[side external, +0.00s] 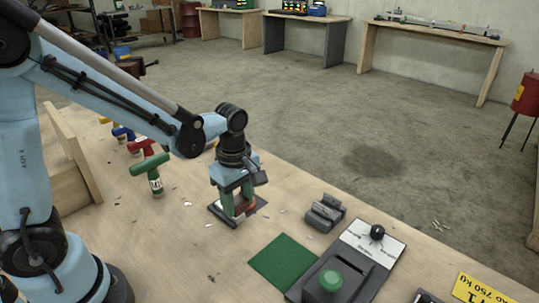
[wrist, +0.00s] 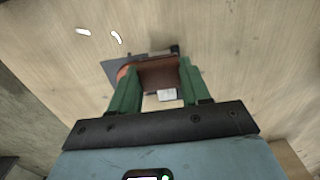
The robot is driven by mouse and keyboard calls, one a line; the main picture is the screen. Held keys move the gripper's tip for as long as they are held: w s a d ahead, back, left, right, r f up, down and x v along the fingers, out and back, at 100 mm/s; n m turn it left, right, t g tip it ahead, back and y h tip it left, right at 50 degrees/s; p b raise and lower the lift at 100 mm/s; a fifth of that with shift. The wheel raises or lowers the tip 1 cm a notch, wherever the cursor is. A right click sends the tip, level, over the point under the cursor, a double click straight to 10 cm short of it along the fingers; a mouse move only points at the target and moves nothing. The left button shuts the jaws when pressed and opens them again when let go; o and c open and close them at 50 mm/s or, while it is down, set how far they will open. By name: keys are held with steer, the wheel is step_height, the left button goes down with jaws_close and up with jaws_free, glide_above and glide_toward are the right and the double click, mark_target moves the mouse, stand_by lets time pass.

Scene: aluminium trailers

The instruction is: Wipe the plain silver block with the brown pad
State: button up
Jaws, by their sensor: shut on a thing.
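My gripper (side external: 240,207) is shut on the brown pad (wrist: 158,74), which sits between its two green fingers in the wrist view. The pad also shows as a reddish-brown edge (side external: 249,207) in the side view. The pad is low over a dark flat plate (side external: 218,210) on the bench; I cannot tell whether they touch. A small pale piece (wrist: 166,95) shows by the pad between the fingers. Grey metal blocks (side external: 325,212) lie to the right of my gripper, apart from it; I cannot tell for sure whether the plain silver block is among them.
A green mat (side external: 283,261) and a control box with a green button (side external: 331,281) and black knob (side external: 377,232) are at the front right. T-handled tools in green (side external: 150,167), red (side external: 141,145) and other colours stand at left. Small pale scraps lie about the bench.

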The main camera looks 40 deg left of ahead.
steer(key=shift+a+f, duration=0.3)
steer(key=shift+f, duration=0.25)
steer(key=shift+a+f, duration=0.25)
steer(key=shift+f, duration=0.25)
steer(key=shift+c, duration=0.9)
steer(key=shift+a, duration=3)
steer(key=shift+d, duration=3.6)
steer(key=shift+r, duration=4.15)
